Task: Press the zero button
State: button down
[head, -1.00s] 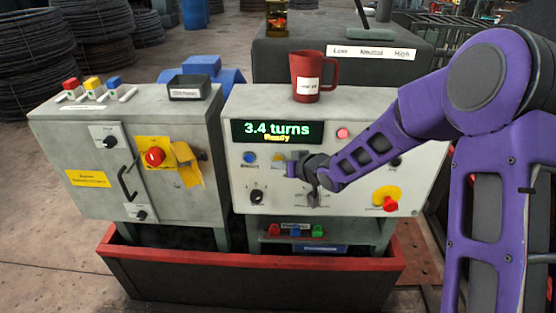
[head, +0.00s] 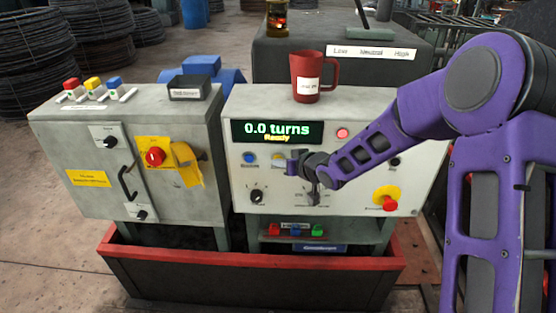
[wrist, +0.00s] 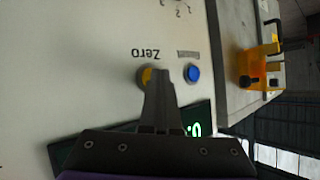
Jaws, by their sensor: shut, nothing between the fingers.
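The yellow zero button (wrist: 147,77) shows in the wrist view beside the upside-down printed word "Zero", partly hidden behind my fingers. In the head view the yellow button (head: 278,159) is partly hidden by my gripper (head: 291,167). My gripper, also in the wrist view (wrist: 163,76), is shut and empty, its fingertips at the button's edge. I cannot tell whether they touch it. The display (head: 278,132) above reads "0.0 turns" and "Ready".
A blue button (wrist: 194,73) sits beside the zero button. A selector knob (head: 257,196) is below left on the panel, and a red emergency button (head: 389,203) is at lower right. A red mug (head: 306,70) stands on top of the console.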

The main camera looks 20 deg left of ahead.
jog(key=shift+s+d, duration=0.2)
jog(key=shift+s, duration=0.55)
jog(key=shift+s+d+b, duration=0.2)
jog(key=shift+s+b, duration=0.1)
jog(key=shift+s, duration=0.5)
jog(key=shift+s+d+b, duration=0.2)
jog(key=shift+s+b, duration=0.05)
jog(key=shift+s, duration=0.6)
jog(key=shift+s+d+b, duration=0.2)
jog(key=shift+s+b, duration=0.1)
jog(key=shift+s, duration=0.5)
